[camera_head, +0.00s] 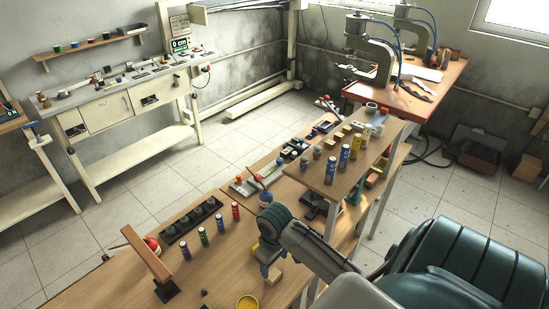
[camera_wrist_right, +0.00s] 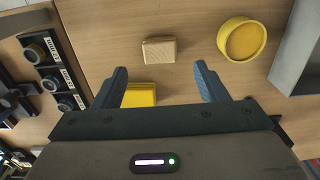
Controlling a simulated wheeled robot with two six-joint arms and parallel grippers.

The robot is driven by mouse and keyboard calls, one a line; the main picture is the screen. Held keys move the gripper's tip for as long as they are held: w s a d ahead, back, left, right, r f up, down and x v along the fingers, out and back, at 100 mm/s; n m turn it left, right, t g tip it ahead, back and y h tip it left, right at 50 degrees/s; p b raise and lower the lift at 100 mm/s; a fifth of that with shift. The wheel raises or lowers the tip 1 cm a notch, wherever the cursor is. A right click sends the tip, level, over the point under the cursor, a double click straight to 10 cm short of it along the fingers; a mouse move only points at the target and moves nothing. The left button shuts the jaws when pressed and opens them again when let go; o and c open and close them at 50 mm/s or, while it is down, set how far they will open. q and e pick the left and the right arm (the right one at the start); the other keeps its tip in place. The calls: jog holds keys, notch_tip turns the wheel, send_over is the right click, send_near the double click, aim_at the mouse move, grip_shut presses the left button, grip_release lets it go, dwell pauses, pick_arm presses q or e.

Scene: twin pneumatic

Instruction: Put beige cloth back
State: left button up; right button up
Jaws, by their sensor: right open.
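The beige cloth (camera_wrist_right: 160,50) looks like a small folded, block-shaped pad lying on the wooden table. In the right wrist view it is just beyond and between the fingertips of my right gripper (camera_wrist_right: 160,70). The gripper is open with nothing between its fingers. In the head view the cloth (camera_head: 274,277) shows as a small beige block beside and below my right gripper (camera_head: 268,262), which is above the table. The height between fingers and cloth is hard to tell. My left gripper is not in view.
A yellow round dish (camera_wrist_right: 241,38) and a yellow block (camera_wrist_right: 140,95) lie near the cloth. A black rack (camera_head: 190,225) and several coloured cylinders stand to the left. A raised wooden shelf (camera_head: 330,190) with more cylinders is behind the gripper.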

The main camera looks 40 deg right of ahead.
jog(key=shift+r+b, duration=0.35)
jog(key=shift+r, duration=2)
jog(key=shift+f, duration=0.1)
